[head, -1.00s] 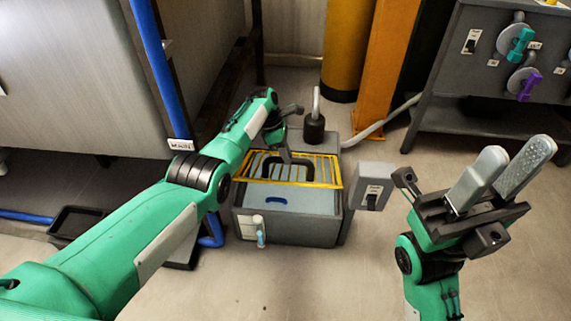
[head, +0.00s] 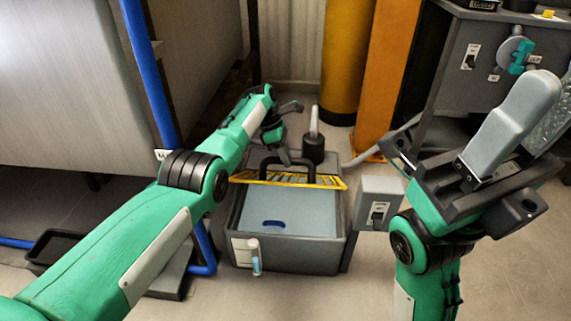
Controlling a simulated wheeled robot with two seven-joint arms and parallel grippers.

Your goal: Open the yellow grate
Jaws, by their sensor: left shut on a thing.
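The yellow grate (head: 318,181) is tilted up on its far side over the grey tank (head: 290,262). The tank's front part shows uncovered, with a pale blue surface and a dark blue oval slot inside. A black handle (head: 308,163) stands on the grate. My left gripper (head: 283,152) reaches in from the left to the handle and is shut on it; the fingertips are partly hidden. My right gripper (head: 510,125) is raised at the right, well away from the tank. Its two grey fingers stand apart with nothing seen between them.
A grey switch box (head: 378,203) stands at the tank's right side. A black cylinder with a pipe (head: 313,149) is behind the grate. An orange post (head: 384,75), a yellow cylinder (head: 348,60) and a blue pipe (head: 148,75) stand farther back. Floor is free at front right.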

